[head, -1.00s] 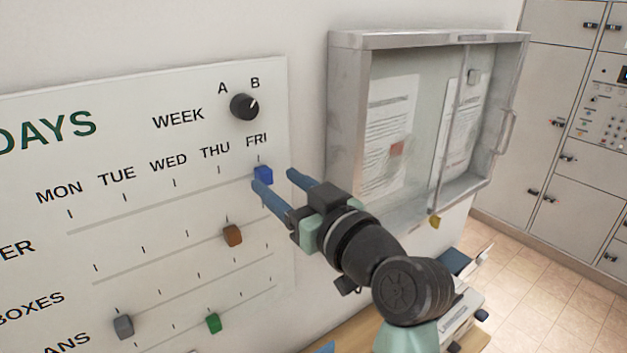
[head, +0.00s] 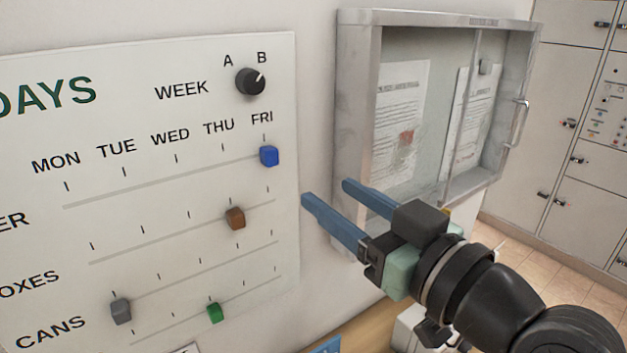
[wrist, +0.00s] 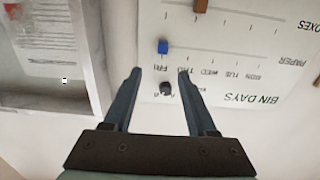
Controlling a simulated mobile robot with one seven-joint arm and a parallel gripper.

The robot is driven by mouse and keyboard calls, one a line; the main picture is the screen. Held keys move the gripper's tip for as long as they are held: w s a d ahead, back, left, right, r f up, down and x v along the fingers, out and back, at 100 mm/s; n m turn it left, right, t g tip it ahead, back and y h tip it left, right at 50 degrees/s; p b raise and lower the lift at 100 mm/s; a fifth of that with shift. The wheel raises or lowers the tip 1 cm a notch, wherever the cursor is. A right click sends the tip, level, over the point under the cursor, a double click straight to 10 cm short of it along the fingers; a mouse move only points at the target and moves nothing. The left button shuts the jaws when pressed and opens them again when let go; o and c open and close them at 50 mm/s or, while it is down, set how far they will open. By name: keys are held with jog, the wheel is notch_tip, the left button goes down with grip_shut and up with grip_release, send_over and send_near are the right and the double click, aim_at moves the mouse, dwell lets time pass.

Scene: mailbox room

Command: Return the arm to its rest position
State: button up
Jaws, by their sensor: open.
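My gripper (head: 323,190) is in the right half of the head view. Its two blue fingers are apart with nothing between them. They are clear of the board, in front of the wall between the board's right edge and the notice case. The wrist view also shows the open fingers (wrist: 160,72), with the board upside down beyond them. The blue slider (head: 269,156) sits under FRI on the top track, left of my gripper, and it also shows in the wrist view (wrist: 163,46).
The bin-days board (head: 110,130) has a week knob (head: 250,81) and brown (head: 235,218), grey (head: 121,310) and green (head: 215,312) sliders. A glass-fronted notice case (head: 355,120) is on the wall behind my gripper. Metal lockers (head: 575,90) stand at the far right.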

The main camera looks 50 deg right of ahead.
jog(key=w+a+r+n+t, duration=0.1)
jog(key=w+a+r+t, duration=0.1)
jog(key=w+a+r, duration=0.4)
jog(key=w+a+r+t, duration=0.2)
jog(key=w+a+r, duration=0.25)
jog(key=a, duration=0.35)
jog(key=s+a+r+n+t+y, duration=0.1)
jog(key=s+a+r+t+y, duration=0.1)
jog(key=a+r, duration=0.3)
jog(key=s+a+r+n+t+y, duration=0.1)
jog(key=s+a+r+t+y, duration=0.1)
jog(key=a, duration=1)
notch_tip(320, 180, up, 4)
jog(key=shift+s+f+t+y+b, duration=0.1)
jog(key=shift+s+t+y+b, duration=0.35)
jog(key=shift+t, duration=0.55)
jog(key=shift+w+f, duration=0.15)
dwell(0.5)
